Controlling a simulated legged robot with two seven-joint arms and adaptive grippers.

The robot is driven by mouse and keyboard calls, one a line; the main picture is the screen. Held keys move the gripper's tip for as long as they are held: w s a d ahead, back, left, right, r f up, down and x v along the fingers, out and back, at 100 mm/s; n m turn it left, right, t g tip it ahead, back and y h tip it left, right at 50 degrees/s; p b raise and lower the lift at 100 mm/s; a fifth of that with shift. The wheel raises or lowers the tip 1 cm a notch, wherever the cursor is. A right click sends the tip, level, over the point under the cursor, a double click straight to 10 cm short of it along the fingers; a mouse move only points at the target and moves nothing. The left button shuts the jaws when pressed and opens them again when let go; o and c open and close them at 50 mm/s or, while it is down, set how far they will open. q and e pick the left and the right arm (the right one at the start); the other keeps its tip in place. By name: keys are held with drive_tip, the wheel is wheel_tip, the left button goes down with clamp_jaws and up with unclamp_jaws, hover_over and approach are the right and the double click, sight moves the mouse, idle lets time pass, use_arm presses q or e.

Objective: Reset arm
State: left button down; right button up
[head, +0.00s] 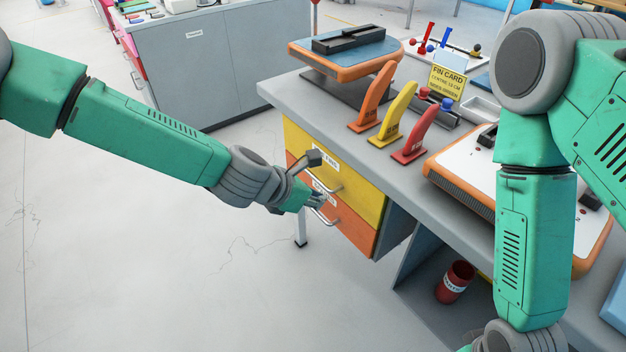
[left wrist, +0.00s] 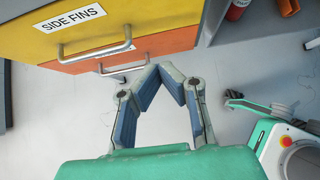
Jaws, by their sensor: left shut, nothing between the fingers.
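My left arm reaches in from the left in the head view. My left gripper (head: 318,199) is by the front of the drawers. In the left wrist view the left gripper (left wrist: 172,72) has its two fingertips together with nothing between them, just below and right of the drawer handles. The yellow drawer (head: 345,180) is labelled SIDE FINS in the left wrist view (left wrist: 35,40). The orange drawer (head: 350,225) lies beneath it. Both look shut. My right arm hangs down at the right of the head view; its gripper is out of frame.
The grey workbench (head: 282,98) holds an orange fin (head: 375,97), a yellow fin (head: 398,112) and a red fin (head: 417,133). A white board with an orange edge (head: 450,170) lies nearer. A red can (head: 454,282) stands on the shelf below. The floor at left is clear.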

use_arm(q)
drive_tip(key=s+a+f+m+g+y, duration=0.3)
drive_tip(key=s+a+f+m+y, duration=0.1)
drive_tip(key=s+a+f+m, duration=0.95)
drive_tip(key=s+a+m+g+y, duration=0.1)
drive_tip(key=s+a+m+y, duration=0.2)
drive_tip(key=s+a+m, duration=0.8)
drive_tip(key=s+a+f, duration=0.1)
drive_tip(key=s+a, duration=0.6)
drive_tip(key=a, duration=0.1)
drive_tip(key=shift+a+y, duration=0.15)
drive_tip(key=shift+y, duration=0.15)
drive_tip(key=shift+d+r+m, duration=0.15)
drive_tip(key=shift+d+m, duration=0.05)
drive_tip(key=shift+m, duration=0.05)
drive_tip(key=shift+a, duration=0.1)
